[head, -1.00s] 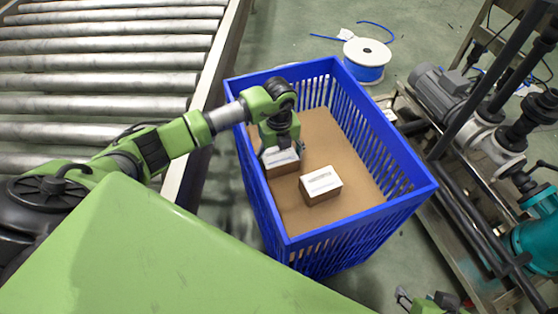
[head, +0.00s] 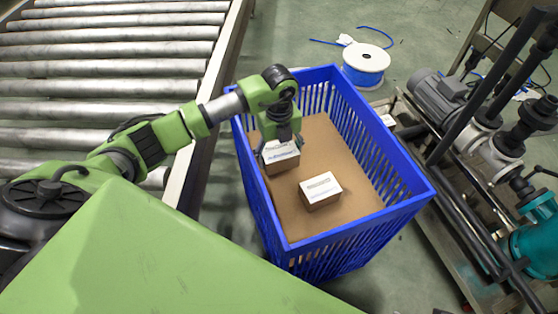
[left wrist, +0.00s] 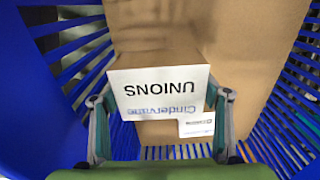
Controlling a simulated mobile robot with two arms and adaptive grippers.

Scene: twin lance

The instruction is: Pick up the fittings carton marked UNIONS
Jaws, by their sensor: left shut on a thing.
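The carton marked UNIONS (left wrist: 160,92) is brown with a white label that also reads Cindervane, upside down in the left wrist view. In the head view this carton (head: 281,155) is at the left side of the blue crate (head: 365,222). My left gripper (head: 278,150) reaches down into the crate and is shut on it, with one finger on each side in the left wrist view (left wrist: 160,105). The carton looks raised above the crate floor. A second white-topped carton (head: 320,190) lies on the floor and shows smaller in the left wrist view (left wrist: 197,124).
The crate's slatted walls stand close around my left gripper. A roller conveyor (head: 110,85) is at the left. A cable spool (head: 366,62) lies behind the crate. A pump skid with a grey motor (head: 440,95) is at the right.

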